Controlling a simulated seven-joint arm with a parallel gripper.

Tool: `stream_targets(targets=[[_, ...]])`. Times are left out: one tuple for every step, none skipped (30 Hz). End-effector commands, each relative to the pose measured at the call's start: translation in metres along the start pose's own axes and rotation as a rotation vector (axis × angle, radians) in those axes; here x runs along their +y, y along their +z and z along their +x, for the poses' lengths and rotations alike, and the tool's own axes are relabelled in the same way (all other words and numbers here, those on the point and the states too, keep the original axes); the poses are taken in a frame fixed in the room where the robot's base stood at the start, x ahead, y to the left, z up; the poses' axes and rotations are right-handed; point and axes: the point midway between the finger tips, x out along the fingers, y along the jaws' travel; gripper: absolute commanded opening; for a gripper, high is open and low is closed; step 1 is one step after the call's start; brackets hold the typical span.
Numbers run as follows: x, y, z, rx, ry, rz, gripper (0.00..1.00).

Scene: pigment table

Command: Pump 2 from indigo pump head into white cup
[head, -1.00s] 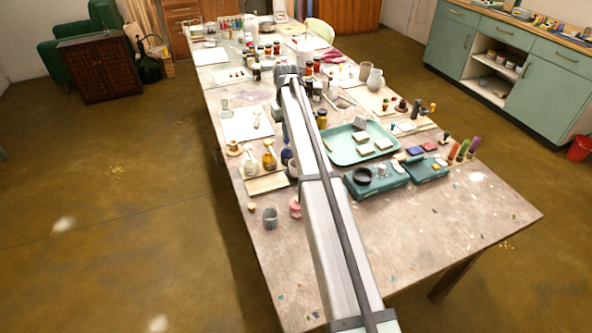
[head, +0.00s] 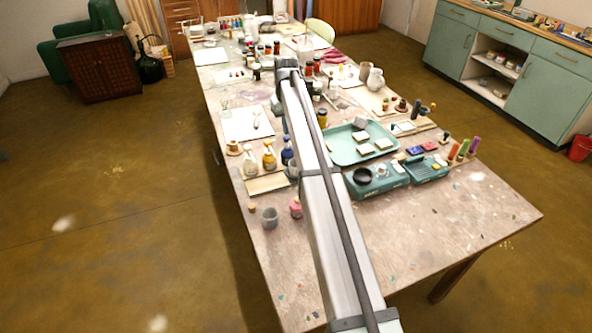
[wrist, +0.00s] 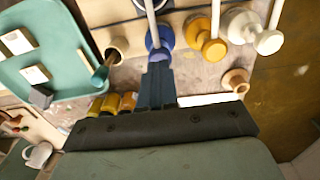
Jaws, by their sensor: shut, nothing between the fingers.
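The indigo pump bottle (head: 287,156) stands at the right end of a row of pump bottles, beside the arm's left edge in the head view. In the wrist view its blue top (wrist: 160,36) is just above the fingertips. My gripper (wrist: 157,68) is shut and empty, its tips overlapping the blue pump's edge in the picture; I cannot tell whether they touch. The gripper is hidden in the head view. A white cup (wrist: 39,154) shows at the lower left of the wrist view. A grey cup (head: 270,217) stands near the table's left edge in the head view.
A yellow pump bottle (head: 269,159) and a cream one (head: 250,163) stand left of the indigo one. A pink pot (head: 296,209) is nearby. A green tray (head: 345,152) with pale blocks lies right of the arm. The near table end is mostly clear.

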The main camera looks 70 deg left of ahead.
Motion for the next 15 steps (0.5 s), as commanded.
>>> stream_targets(targets=[[0.0, 0.0, 0.0, 0.0, 0.0, 0.0, 0.0], [0.0, 0.0, -0.001, 0.0, 0.0, 0.0, 0.0], [0.0, 0.0, -0.002, 0.0, 0.0, 0.0, 0.0], [0.0, 0.0, -0.003, 0.0, 0.0, 0.0, 0.0], [0.0, 0.0, -0.004, 0.0, 0.0, 0.0, 0.0], [0.0, 0.0, -0.006, 0.0, 0.0, 0.0, 0.0], [0.0, 0.0, -0.008, 0.0, 0.0, 0.0, 0.0], [0.0, -0.001, -0.01, 0.0, 0.0, 0.0, 0.0], [0.0, -0.001, -0.013, 0.001, 0.0, 0.0, 0.0], [0.0, -0.001, -0.015, 0.001, 0.0, 0.0, 0.0], [0.0, -0.001, -0.018, 0.001, 0.0, 0.0, 0.0], [0.0, -0.001, -0.021, 0.001, 0.0, 0.0, 0.0], [0.0, -0.001, -0.024, 0.001, 0.0, 0.0, 0.0], [0.0, -0.001, -0.026, 0.001, 0.0, 0.0, 0.0], [0.0, -0.001, -0.029, 0.001, 0.0, 0.0, 0.0]])
